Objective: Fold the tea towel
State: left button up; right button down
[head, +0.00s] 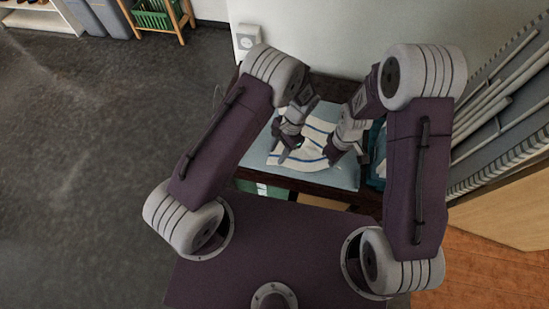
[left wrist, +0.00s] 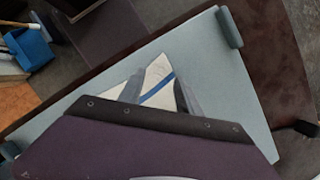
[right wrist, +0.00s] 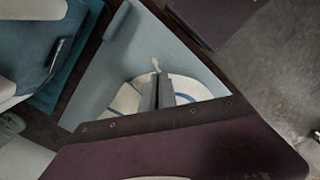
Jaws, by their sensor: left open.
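The tea towel (head: 317,131) is white with blue stripes and lies on a pale blue-grey board. My left gripper (head: 283,151) is at the towel's left part; in the left wrist view its fingers (left wrist: 161,88) are apart, with a striped piece of towel (left wrist: 157,73) between and beyond them. My right gripper (head: 333,155) is at the towel's right side. In the right wrist view its fingers (right wrist: 160,88) are close together, with towel (right wrist: 185,87) on both sides and a small pale peak of cloth at the tips. The grippers hide parts of the towel.
The board (head: 345,175) rests on a dark brown table (head: 318,188). Teal and blue items (head: 377,150) lie just right of the board. A white wall stands behind, with a grey rack (head: 510,105) at the right. Bare board shows in front of the towel.

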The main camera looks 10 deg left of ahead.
pick_arm(q)
jog(key=shift+s+a+f, duration=0.1)
jog(key=shift+f, duration=0.25)
grip_shut()
dwell(0.3)
jog(key=shift+r, duration=2.45)
jog(key=shift+r, duration=0.15)
